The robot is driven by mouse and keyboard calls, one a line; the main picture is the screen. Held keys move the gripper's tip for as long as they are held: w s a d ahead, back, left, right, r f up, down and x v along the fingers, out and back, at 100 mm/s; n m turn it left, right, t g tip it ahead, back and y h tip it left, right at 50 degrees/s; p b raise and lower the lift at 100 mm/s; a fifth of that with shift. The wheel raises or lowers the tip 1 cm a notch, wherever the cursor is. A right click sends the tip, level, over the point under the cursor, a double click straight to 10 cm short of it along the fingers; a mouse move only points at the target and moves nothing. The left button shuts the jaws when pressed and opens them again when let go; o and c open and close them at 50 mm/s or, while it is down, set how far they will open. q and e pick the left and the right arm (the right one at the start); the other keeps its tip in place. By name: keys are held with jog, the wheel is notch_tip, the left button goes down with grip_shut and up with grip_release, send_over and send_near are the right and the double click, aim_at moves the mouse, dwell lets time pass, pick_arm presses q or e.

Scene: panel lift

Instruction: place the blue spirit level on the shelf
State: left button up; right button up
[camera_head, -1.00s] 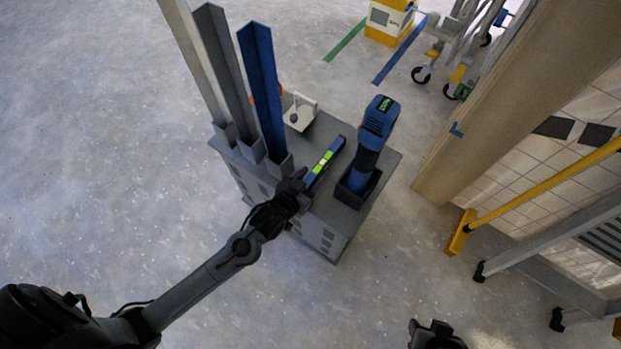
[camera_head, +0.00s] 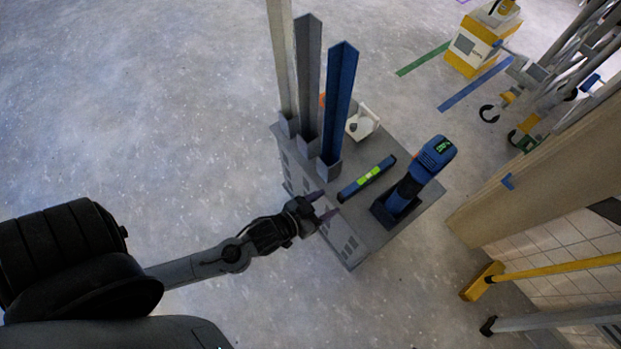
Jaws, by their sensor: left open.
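The blue spirit level (camera_head: 354,186) with bright green vials lies on the grey top of the shelf unit (camera_head: 362,230), between the upright channels and the drill. My left gripper (camera_head: 326,207) is open and empty, at the near left edge of the unit's top, just short of the level's near end. A small gap shows between the fingers and the level. My right gripper is not in view.
A blue-and-black cordless drill (camera_head: 419,174) stands in a dark holder to the right of the level. Tall grey and blue channels (camera_head: 338,105) rise at the left edge. A white bracket (camera_head: 362,124) sits behind. A wooden panel edge (camera_head: 540,165) stands at right.

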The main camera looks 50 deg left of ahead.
pick_arm(q)
jog(key=shift+s+r+g, duration=0.15)
jog(key=shift+s+g, duration=0.4)
jog(key=shift+g, duration=0.55)
jog(key=s+r+g, duration=0.1)
jog(key=s+g, duration=0.1)
jog(key=s, duration=0.1)
jog(key=s+a+r+g+y, duration=0.1)
jog(key=s+g, duration=0.2)
jog(key=s+a+r+g, duration=0.1)
jog(key=s+g, duration=0.1)
jog(key=s, duration=0.1)
jog(key=shift+s+r+m+g, duration=0.15)
jog(key=shift+s+m+g, duration=0.15)
jog(key=shift+s, duration=0.05)
jog(key=shift+c, duration=0.2)
jog(key=shift+a, duration=0.1)
